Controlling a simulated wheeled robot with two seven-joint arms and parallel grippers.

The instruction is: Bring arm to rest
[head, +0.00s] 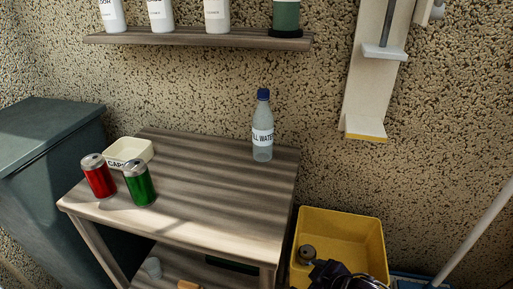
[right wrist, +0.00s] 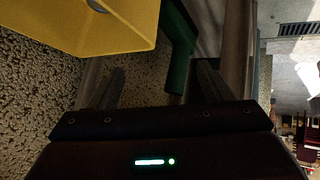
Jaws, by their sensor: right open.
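My right gripper (right wrist: 160,75) is open and empty in the right wrist view, its two dark fingers apart. Behind the fingers are a speckled wall and a green object (right wrist: 180,50), which I cannot identify. Part of my right arm shows at the bottom of the head view, in front of the yellow bin (head: 345,222). The bin also shows at the upper left of the right wrist view (right wrist: 95,28), close to the fingers. My left gripper is not in view.
A wooden table (head: 215,205) holds a red can (head: 98,177), a green can (head: 140,184), a cream tray (head: 130,151) and a water bottle (head: 263,130). A shelf (head: 200,40) with bottles hangs above.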

